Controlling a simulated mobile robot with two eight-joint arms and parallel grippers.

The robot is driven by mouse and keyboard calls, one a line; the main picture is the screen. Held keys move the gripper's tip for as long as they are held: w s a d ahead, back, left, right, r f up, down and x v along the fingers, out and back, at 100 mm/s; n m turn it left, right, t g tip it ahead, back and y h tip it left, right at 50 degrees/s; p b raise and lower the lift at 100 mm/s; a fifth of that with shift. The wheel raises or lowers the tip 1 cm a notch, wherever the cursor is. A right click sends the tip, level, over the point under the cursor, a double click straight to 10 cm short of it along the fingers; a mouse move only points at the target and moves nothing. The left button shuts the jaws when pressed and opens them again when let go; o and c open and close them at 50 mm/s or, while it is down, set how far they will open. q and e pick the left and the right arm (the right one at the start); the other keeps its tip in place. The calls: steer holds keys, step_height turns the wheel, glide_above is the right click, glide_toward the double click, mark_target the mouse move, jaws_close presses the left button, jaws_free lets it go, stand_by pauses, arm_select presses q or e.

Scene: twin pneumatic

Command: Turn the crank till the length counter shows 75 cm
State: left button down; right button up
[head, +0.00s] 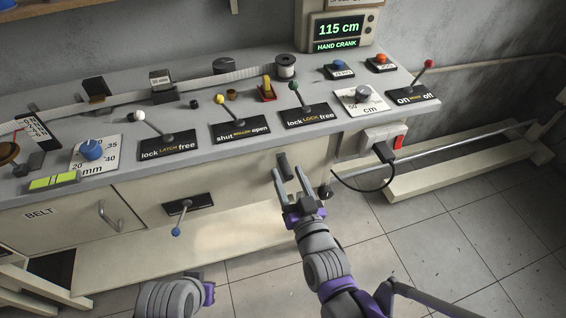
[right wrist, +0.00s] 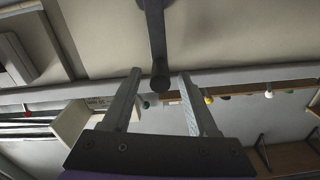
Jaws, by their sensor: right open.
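The length counter (head: 339,30) at the back right reads 115 cm in green, above the words HAND CRANK. The crank's dark grey handle (head: 284,165) stands out from the bench front, below the lock lever. My right gripper (head: 288,172) is open, its fingertips close to the handle. In the right wrist view the crank (right wrist: 157,40) is a dark bar with a round end, seen between the open fingertips (right wrist: 159,75). I cannot tell if either finger touches it. My left arm shows only in part at the bottom of the head view; its fingers are not visible.
Several levers line the bench top (head: 205,133), including the green lock lever (head: 294,86) and the red on/off lever (head: 428,64). A blue-ended lever (head: 176,231) hangs on the front. A black cable (head: 363,190) loops from the socket right of the crank. The floor in front is open.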

mark_target(281, 159)
steer(key=x, duration=0.5)
steer(key=shift+w+b, duration=0.1)
steer(key=shift+b, duration=0.3)
jaws_close()
stand_by(1.0)
